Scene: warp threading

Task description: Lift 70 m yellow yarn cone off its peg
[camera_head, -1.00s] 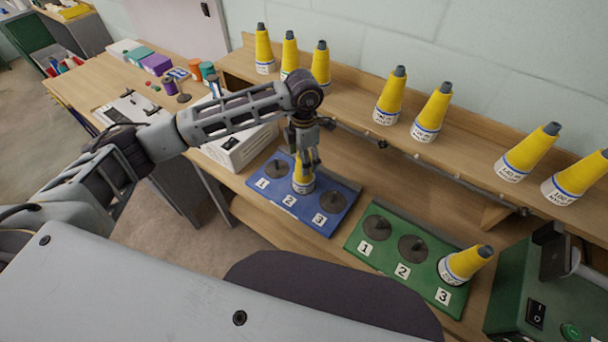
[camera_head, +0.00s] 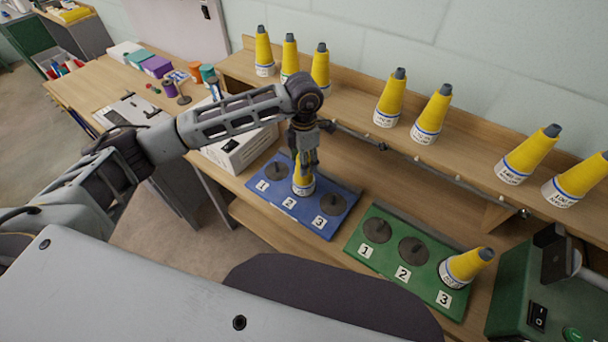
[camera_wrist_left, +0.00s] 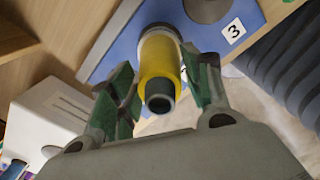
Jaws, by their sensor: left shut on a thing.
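A yellow yarn cone (camera_head: 303,185) with a white and blue base band stands on the blue board (camera_head: 328,225) at position 2. My left gripper (camera_head: 304,162) comes down over it from above and is shut on its upper part. In the left wrist view the cone (camera_wrist_left: 158,60), with its dark grey tip towards the camera, lies between the green finger pads of the left gripper (camera_wrist_left: 162,88). The cone's peg is hidden, and its length label is too small to read. My right gripper is out of view.
Bare pegs 1 (camera_head: 276,171) and 3 (camera_head: 332,203) flank the cone. A green board (camera_head: 385,258) to the right holds another yellow cone (camera_head: 465,266) at position 3. Several yellow cones stand along the back shelf (camera_head: 350,100). A green machine (camera_head: 545,290) is at right.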

